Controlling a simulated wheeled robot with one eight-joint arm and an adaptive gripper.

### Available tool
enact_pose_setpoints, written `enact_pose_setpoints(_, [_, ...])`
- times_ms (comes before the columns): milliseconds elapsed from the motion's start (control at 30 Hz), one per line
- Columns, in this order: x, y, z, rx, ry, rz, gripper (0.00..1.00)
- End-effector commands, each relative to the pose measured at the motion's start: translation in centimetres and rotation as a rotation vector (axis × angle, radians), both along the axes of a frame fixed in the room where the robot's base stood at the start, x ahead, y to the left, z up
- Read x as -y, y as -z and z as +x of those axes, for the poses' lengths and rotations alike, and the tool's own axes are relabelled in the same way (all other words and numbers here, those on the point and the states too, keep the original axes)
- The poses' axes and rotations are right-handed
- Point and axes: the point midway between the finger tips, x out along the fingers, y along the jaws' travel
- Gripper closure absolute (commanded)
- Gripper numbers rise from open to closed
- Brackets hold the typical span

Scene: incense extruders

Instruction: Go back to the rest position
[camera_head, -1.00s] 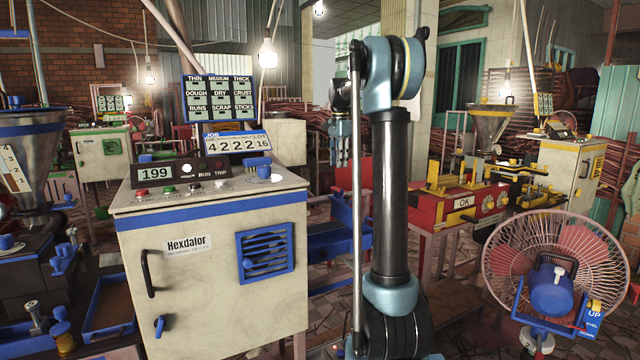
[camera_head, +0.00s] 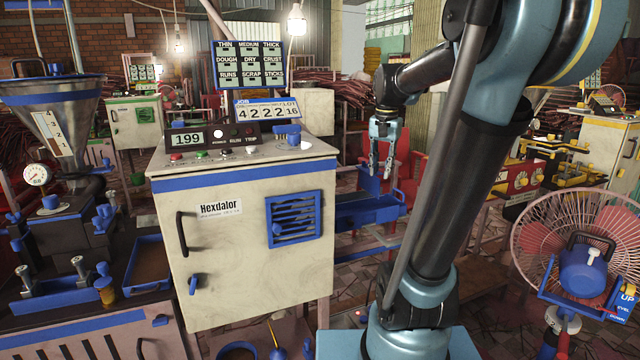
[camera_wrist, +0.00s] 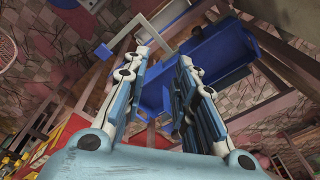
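My gripper (camera_head: 381,173) hangs down at the end of my arm, to the right of the white Hexdalor cabinet. It is open and empty. In the wrist view its two fingers (camera_wrist: 163,57) stand apart with nothing between them. Behind them is a blue tray-like part (camera_wrist: 208,65), with the tiled floor further down. In the head view a blue trough (camera_head: 368,210) shows just below the fingertips. I cannot tell how far the fingers are above it.
The Hexdalor cabinet (camera_head: 243,235) stands close in front with a 199 display and buttons on top. A blue-rimmed hopper machine (camera_head: 55,110) is at the left. A caged fan (camera_head: 575,255) stands at the lower right. A hanging bulb (camera_head: 296,20) is above the cabinet.

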Motion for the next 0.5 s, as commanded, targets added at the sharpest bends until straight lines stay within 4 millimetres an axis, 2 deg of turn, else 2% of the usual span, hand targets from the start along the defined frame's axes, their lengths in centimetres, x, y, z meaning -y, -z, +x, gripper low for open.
enact_pose_setpoints(33, [0.0,0.9,-1.5,0.004,-0.028,-0.003,0.74])
enact_pose_setpoints(100, [0.0,2.0,-3.3,0.013,-0.068,-0.007,0.74])
enact_pose_setpoints(267, [0.1,4.8,-7.3,0.029,-0.162,-0.019,0.74])
enact_pose_setpoints(500, [0.1,9.8,-12.9,0.053,-0.303,-0.039,0.74])
